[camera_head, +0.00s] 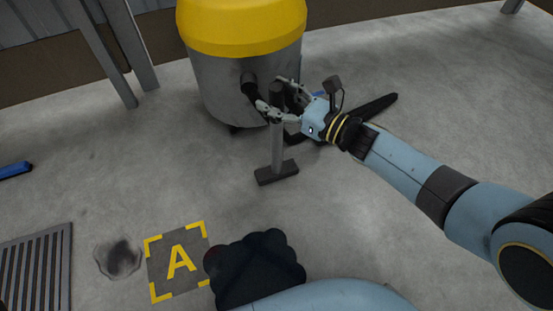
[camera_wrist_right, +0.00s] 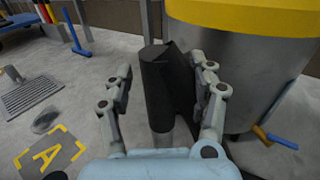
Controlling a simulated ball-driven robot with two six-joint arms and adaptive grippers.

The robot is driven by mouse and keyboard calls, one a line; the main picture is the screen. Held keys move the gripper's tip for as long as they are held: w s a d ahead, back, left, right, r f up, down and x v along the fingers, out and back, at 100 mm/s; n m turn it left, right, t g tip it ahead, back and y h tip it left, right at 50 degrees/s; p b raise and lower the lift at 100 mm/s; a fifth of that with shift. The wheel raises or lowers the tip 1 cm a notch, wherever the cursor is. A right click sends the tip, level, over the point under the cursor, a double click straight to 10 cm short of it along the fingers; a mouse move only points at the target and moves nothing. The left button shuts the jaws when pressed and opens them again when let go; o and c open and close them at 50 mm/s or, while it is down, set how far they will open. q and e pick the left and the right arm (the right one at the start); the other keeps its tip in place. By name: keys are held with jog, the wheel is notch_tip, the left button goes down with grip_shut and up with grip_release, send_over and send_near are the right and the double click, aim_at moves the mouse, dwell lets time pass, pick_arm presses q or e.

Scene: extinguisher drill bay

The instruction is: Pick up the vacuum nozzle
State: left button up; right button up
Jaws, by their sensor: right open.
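The vacuum nozzle (camera_head: 277,145) stands upright on the floor in the head view, a grey tube with a flat dark foot and a black upper end. In the right wrist view its black upper part (camera_wrist_right: 162,90) rises between my fingers. My right gripper (camera_head: 283,105) is open, with one finger on each side of that black part. It also shows in the right wrist view (camera_wrist_right: 164,95), where I cannot tell whether either finger touches the nozzle. My left gripper is not in view.
A yellow-topped grey vacuum drum (camera_head: 230,80) stands close behind the nozzle. A long black object (camera_head: 378,106) lies on the floor to the right. A floor grate (camera_head: 35,268) and an A-marked square (camera_head: 178,262) are at the lower left.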

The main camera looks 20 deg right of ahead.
grip_shut()
dwell(0.3)
